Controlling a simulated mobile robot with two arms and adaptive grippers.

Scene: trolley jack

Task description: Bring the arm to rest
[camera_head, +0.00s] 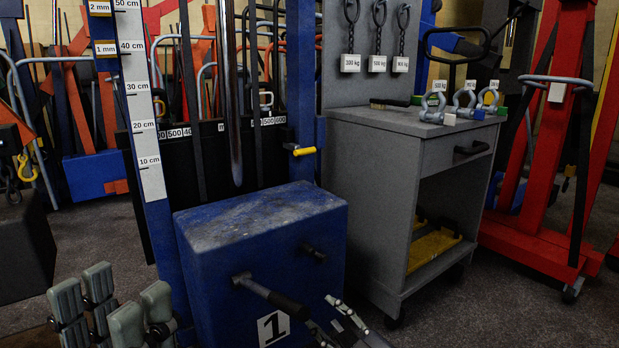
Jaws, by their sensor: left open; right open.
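My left gripper (112,292) is at the lower left of the head view, with its grey pads spread apart and nothing visible between them. It appears in front of and to the left of the blue box marked 1 (255,240). My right gripper (336,316) is at the bottom centre, open, near the box's lower right corner. A lever with a black grip (268,294) sticks out from the box's front. Its grip end is close to the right gripper's fingers; I cannot tell whether they touch. Most of both arms is out of view.
A blue post with a centimetre scale (141,105) rises behind the box. A grey trolley (375,200) with several shackles (433,106) on top stands to the right. A red frame on castors (530,245) is at the far right. Dark floor (465,310) is clear at the lower right.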

